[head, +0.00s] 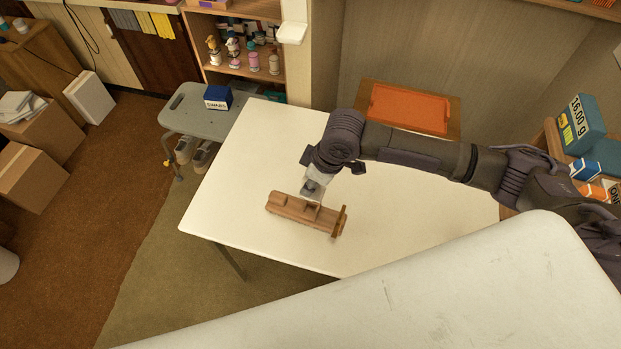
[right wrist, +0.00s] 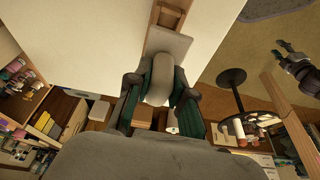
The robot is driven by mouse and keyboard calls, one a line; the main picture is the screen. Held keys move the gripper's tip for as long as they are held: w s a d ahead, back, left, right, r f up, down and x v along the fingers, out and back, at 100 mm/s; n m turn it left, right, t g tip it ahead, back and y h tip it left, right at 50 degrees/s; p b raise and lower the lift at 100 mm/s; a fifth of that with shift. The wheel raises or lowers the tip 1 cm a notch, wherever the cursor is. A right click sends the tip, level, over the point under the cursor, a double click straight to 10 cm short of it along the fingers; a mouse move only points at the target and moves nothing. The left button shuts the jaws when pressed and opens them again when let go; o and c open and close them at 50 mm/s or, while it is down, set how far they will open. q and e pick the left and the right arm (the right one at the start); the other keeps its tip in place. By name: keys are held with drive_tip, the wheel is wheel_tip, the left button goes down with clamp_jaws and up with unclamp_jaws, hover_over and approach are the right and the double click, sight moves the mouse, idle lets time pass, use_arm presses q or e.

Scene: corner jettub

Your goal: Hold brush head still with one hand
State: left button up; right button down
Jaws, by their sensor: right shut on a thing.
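A wooden piece (head: 300,211) with a notched top and a cross plate at its right end lies on the white table (head: 232,195). My right gripper (head: 313,186) reaches down over its middle. It is shut on a pale grey piece (head: 318,177) just above the wood. In the right wrist view this grey piece (right wrist: 161,80) sits between the two fingers, with a flat pale plate (right wrist: 168,43) beyond it. I cannot tell which part is the brush head, or whether the grey piece touches the wood. A dark claw-like shape (right wrist: 292,60) at the right there looks like my left gripper; its jaws are unclear.
A pale surface (head: 470,290) fills the lower right in front. A grey stool (head: 190,113) with a blue box (head: 217,97) stands at the table's back left. An orange-topped wooden piece (head: 408,108) is behind the table. The table is clear around the wooden piece.

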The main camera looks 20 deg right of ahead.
drive_tip(key=shift+f+b, duration=1.95)
drive_tip(key=shift+b, duration=0.15)
drive_tip(key=shift+f+b, duration=0.35)
drive_tip(key=shift+b, duration=0.05)
wheel_tip(320, 180, up, 4)
drive_tip(key=p, duration=0.5)
drive_tip(key=shift+f, duration=0.1)
